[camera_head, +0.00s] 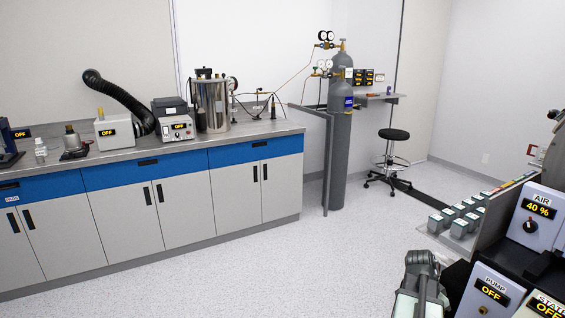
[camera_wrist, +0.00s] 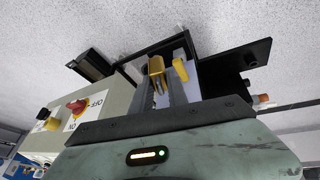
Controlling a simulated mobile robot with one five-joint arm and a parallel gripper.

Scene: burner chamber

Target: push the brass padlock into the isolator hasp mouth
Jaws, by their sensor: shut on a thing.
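The brass padlock (camera_wrist: 157,67) shows in the wrist view, small and yellow-brown, with thin legs running down from it. My gripper (camera_wrist: 168,75) is shut on it, though the contact is partly hidden by dark parts. A second, brighter yellow piece (camera_wrist: 180,69) sits just to its right; I cannot tell whether it belongs to the hasp. The isolator box (camera_wrist: 58,122), pale with a red knob (camera_wrist: 77,106) and ON/OFF marks, is at the left. The hasp mouth cannot be made out clearly. In the head view the padlock and hasp are not in sight.
In the head view, control boxes marked AIR (camera_head: 538,212) and PUMP (camera_head: 487,293) stand close at the lower right. A blue-and-grey counter (camera_head: 140,178) lines the left wall. Gas cylinders (camera_head: 340,150) and a stool (camera_head: 392,137) stand farther back. The middle floor is clear.

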